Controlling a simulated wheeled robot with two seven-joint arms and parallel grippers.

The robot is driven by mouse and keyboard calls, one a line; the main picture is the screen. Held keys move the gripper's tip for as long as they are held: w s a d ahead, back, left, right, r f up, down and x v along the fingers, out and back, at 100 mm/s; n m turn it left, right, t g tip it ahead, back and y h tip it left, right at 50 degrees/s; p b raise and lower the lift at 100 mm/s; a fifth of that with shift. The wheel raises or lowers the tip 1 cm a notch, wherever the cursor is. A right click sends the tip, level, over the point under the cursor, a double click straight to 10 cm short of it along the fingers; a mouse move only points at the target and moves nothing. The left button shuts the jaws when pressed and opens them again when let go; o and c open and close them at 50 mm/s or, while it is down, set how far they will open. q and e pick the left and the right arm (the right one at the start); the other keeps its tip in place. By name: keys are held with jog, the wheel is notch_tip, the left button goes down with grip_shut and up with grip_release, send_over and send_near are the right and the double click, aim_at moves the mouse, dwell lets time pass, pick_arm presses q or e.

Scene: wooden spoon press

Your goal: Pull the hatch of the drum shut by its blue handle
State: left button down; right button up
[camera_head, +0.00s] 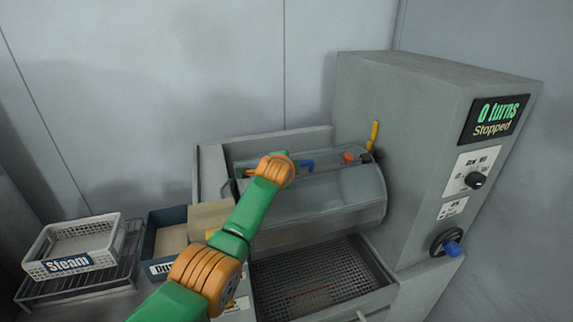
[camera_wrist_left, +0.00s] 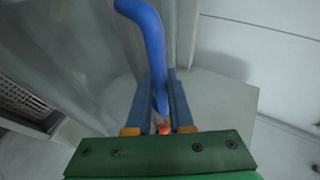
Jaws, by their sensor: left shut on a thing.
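The drum (camera_head: 325,205) is a grey, glossy cylinder lying in the machine's trough. Its blue handle (camera_head: 307,164) shows at the top of the drum, just right of my left gripper (camera_head: 293,163). In the left wrist view the bent blue handle (camera_wrist_left: 152,45) runs down between the two fingers of my left gripper (camera_wrist_left: 160,88), which is shut on it. The arm hides part of the drum's left side. The hatch's edges are hard to make out, so I cannot tell how far open it is. My right gripper is not in view.
A grey cabinet (camera_head: 405,150) with a display reading "0 turns Stopped" (camera_head: 495,118) stands right of the drum. A yellow lever (camera_head: 374,136) and a red knob (camera_head: 348,158) are near the drum's top. A perforated tray (camera_head: 312,282) lies below. A white "Steam" basket (camera_head: 103,252) is left.

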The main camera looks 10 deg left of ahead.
pick_arm(q)
jog(key=shift+r, duration=0.1)
jog(key=c, duration=0.9)
grip_release()
jog(key=shift+c, duration=0.2)
jog(key=shift+o, duration=0.7)
jog(key=shift+a, duration=0.1)
